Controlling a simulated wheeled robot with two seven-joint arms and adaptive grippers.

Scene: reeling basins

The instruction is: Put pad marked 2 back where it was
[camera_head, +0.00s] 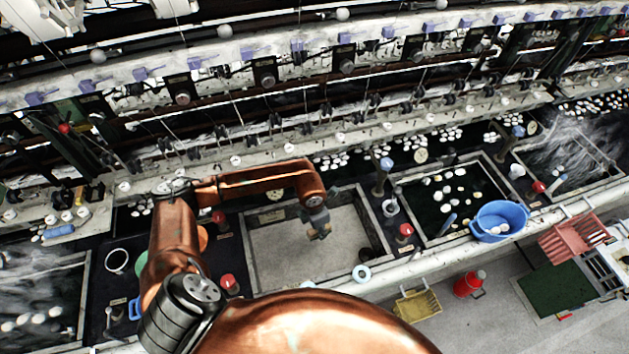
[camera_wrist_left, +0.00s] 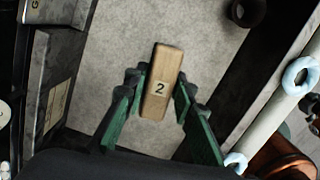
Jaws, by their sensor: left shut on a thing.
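The pad marked 2 (camera_wrist_left: 161,84) is a small tan wooden block with a white label, seen between my left gripper's green fingers in the left wrist view. My left gripper (camera_wrist_left: 158,92) is shut on it, with a finger against each long side. In the head view my left gripper (camera_head: 319,230) hangs over the grey, empty-looking basin (camera_head: 285,262). The pad is small and partly hidden by the fingers there. I cannot tell its exact height above the basin floor. My right gripper is not in view.
A dark round piece (camera_head: 366,256) is at the basin's lower right corner, with a white ring (camera_head: 362,274) on the front rail. Red-topped items (camera_head: 405,232) stand on the dividers. A dark basin with white cocoons (camera_head: 435,215) and a blue tub (camera_head: 499,221) lie to the right.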

